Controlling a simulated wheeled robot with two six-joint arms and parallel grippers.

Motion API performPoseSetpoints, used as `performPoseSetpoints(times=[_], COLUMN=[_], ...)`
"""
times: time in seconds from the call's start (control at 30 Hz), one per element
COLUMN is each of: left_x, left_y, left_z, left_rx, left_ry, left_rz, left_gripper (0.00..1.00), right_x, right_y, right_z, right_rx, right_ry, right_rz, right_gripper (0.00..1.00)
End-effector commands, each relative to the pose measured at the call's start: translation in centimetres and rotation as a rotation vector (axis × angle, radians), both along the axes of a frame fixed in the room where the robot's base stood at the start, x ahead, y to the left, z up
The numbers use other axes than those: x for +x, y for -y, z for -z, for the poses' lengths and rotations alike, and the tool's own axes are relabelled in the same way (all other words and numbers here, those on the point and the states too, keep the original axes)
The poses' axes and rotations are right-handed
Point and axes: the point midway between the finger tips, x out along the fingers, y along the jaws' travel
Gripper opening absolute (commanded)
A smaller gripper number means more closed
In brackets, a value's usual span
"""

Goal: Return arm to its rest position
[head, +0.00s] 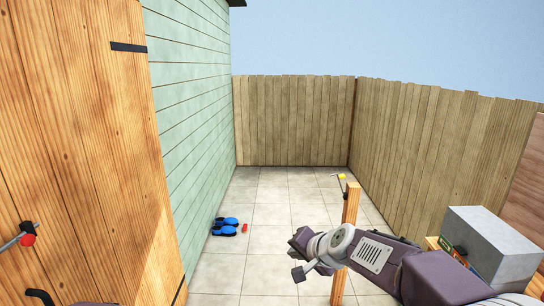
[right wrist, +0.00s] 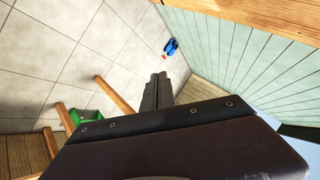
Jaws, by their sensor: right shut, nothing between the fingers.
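My right arm (head: 375,255) reaches in from the lower right of the head view, over the paved floor. Its gripper (head: 300,240) is at the left end of the arm, dark and partly hidden by the wrist. In the right wrist view the two dark fingers (right wrist: 158,88) lie close together, shut, with nothing held between them. The gripper touches nothing that I can see. My left gripper does not show clearly in either view.
A wooden post (head: 351,205) stands right by my right wrist. A grey box (head: 490,240) is at the lower right. A wooden door (head: 90,140) stands open at left. Blue shoes (head: 225,226) and a small red object (head: 245,228) lie on the tiles.

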Motion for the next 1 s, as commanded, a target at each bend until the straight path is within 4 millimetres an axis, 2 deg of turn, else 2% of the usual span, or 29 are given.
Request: performPoseSetpoints(times=[0.03, 0.07, 0.1, 0.17, 0.2, 0.3, 0.4, 0.5, 1.0], left_x=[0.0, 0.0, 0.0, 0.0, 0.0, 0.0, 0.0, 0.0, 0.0], left_y=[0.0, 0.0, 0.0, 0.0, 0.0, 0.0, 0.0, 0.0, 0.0], left_z=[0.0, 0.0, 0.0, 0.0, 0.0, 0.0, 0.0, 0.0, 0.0], left_rx=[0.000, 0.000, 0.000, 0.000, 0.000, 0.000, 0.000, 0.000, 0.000], left_ry=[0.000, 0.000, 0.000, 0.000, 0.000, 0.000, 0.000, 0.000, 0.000], left_rz=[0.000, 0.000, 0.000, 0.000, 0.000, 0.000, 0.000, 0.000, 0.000], left_gripper=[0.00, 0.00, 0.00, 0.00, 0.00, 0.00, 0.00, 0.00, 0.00], right_x=[-2.3, -3.9, -6.3, -10.1, -12.7, -18.5, -22.3, -23.9, -23.8], right_y=[2.7, 4.1, 5.8, 7.8, 8.8, 10.2, 11.1, 11.8, 11.9], right_z=[3.0, 4.8, 7.2, 10.4, 12.3, 15.8, 17.7, 18.3, 18.2], right_rx=[-0.076, -0.126, -0.190, -0.278, -0.331, -0.440, -0.513, -0.565, -0.577], right_ry=[-0.064, -0.106, -0.166, -0.255, -0.311, -0.431, -0.510, -0.541, -0.537], right_rz=[-0.004, -0.018, -0.045, -0.100, -0.147, -0.285, -0.396, -0.474, -0.498], right_gripper=[0.00, 0.00, 0.00, 0.00, 0.00, 0.00, 0.00, 0.00, 0.00])
